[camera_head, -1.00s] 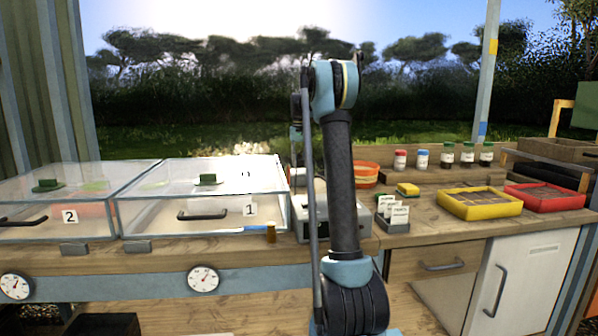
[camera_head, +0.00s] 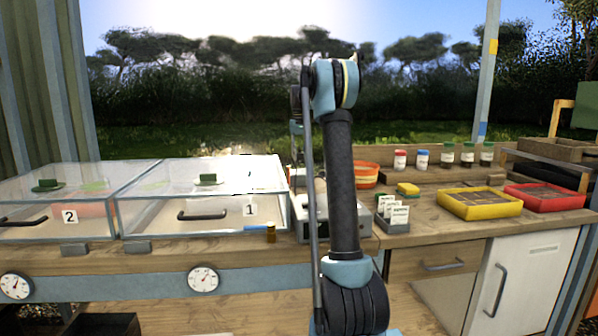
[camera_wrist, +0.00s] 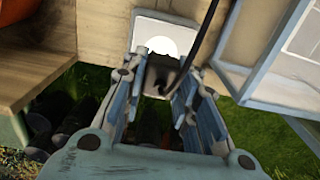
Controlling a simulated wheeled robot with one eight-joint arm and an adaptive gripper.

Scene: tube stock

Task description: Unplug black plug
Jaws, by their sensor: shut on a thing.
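In the wrist view, the black plug (camera_wrist: 161,72) is dark and sits between the fingertips of my gripper (camera_wrist: 160,79). A dark cable (camera_wrist: 206,38) leads from it up toward the top of the picture. My gripper is shut on the plug, one finger on each side. A pale plate with a bright white disc, likely the socket (camera_wrist: 168,36), lies just beyond the plug on a wooden panel. I cannot tell whether the plug is still seated in it. In the head view my own arm hides the gripper and the plug.
In the wrist view, a glass-sided frame (camera_wrist: 262,84) stands close on the right and a wooden surface (camera_wrist: 35,75) on the left. In the head view, two glass boxes (camera_head: 205,172) stand left on the bench; seed packets (camera_head: 392,210) and trays (camera_head: 480,204) stand right.

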